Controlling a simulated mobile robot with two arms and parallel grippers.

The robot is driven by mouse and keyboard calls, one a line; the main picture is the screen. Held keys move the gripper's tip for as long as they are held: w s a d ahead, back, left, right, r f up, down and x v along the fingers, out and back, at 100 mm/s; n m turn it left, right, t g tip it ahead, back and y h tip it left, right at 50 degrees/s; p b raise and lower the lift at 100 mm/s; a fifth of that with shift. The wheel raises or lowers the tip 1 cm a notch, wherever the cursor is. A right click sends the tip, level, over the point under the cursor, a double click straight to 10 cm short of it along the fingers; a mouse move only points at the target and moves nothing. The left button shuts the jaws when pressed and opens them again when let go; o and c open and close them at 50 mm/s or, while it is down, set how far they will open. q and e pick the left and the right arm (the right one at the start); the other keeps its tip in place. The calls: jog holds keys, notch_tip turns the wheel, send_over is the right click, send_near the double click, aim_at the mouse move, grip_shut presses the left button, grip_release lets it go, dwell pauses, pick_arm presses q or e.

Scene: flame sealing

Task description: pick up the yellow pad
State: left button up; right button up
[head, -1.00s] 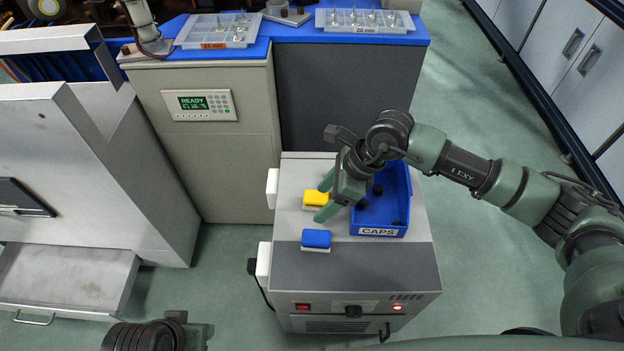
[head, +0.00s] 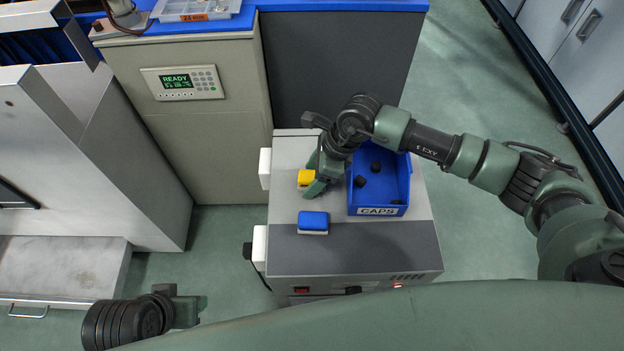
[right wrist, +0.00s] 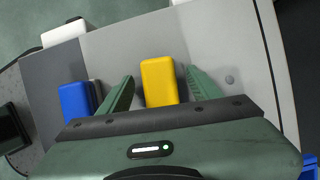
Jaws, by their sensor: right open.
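The yellow pad (head: 306,178) lies on the light grey top of the cabinet, partly hidden by my right gripper in the head view. My right gripper (head: 312,177) is open over the pad. In the right wrist view the yellow pad (right wrist: 159,81) lies between the two spread green fingers of the gripper (right wrist: 160,90), with a gap on each side.
A blue pad (head: 313,220) lies just in front of the yellow one; it also shows in the right wrist view (right wrist: 76,101). A blue CAPS bin (head: 379,211) with black caps stands to the right. A beige cabinet with a READY panel (head: 183,83) stands behind left.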

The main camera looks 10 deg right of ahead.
aim_at(306, 174)
jog(key=shift+c, duration=0.3)
grip_shut()
jog(key=shift+r, duration=0.1)
jog(key=shift+w+r, duration=0.1)
jog(key=shift+r, duration=0.45)
notch_tip(306, 174, up, 3)
jog(key=shift+f+p, duration=0.15)
jog(key=shift+p, duration=0.3)
pick_arm(q)
jog(key=p+x, duration=0.2)
jog(key=x, duration=0.5)
jog(key=shift+s+f+g, duration=0.3)
jog(key=shift+f, duration=0.2)
pick_arm(e)
notch_tip(306, 174, up, 16)
pick_arm(q)
jog(key=shift+d, duration=0.15)
